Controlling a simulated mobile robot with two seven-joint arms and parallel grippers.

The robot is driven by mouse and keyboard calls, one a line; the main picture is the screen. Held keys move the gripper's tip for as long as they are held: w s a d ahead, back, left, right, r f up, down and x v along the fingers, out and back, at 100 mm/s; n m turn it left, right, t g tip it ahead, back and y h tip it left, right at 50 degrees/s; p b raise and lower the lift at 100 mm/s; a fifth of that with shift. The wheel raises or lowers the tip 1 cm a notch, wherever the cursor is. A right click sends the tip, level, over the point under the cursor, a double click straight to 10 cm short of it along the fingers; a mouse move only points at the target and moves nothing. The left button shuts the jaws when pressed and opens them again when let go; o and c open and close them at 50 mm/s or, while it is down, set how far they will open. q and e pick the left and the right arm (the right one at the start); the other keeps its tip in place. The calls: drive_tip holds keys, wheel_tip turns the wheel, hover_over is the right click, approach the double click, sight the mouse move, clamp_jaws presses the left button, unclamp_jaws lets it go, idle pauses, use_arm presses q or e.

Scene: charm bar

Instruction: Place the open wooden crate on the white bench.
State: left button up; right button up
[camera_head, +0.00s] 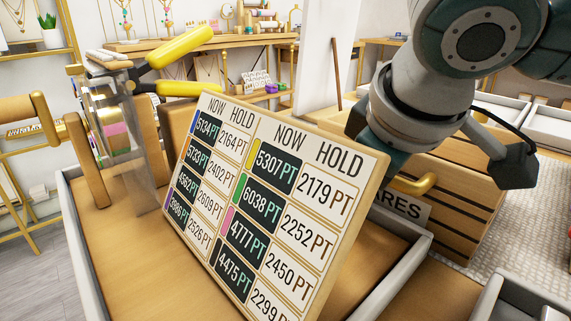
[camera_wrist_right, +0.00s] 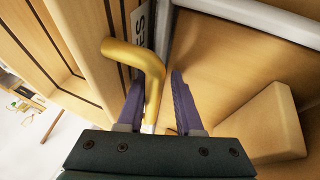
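The slatted wooden crate (camera_head: 462,190) stands right of centre in the head view, behind the price board. The crate's slatted side (camera_wrist_right: 75,45) is at left. My left gripper is not in view. I cannot tell which surface is the white bench.
A large "NOW HOLD" price board (camera_head: 270,205) leans in a pale-rimmed wooden tray area (camera_head: 120,265). Yellow-handled pliers (camera_head: 182,48) and a clear stand with ribbon rolls (camera_head: 114,130) are at left. A jewellery shelf (camera_head: 200,42) is behind. Pale trays (camera_head: 553,125) are at right.

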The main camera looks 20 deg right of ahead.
drive_tip(key=shift+o, duration=0.6)
drive_tip(key=shift+d, duration=0.1)
drive_tip(key=shift+r, duration=0.15)
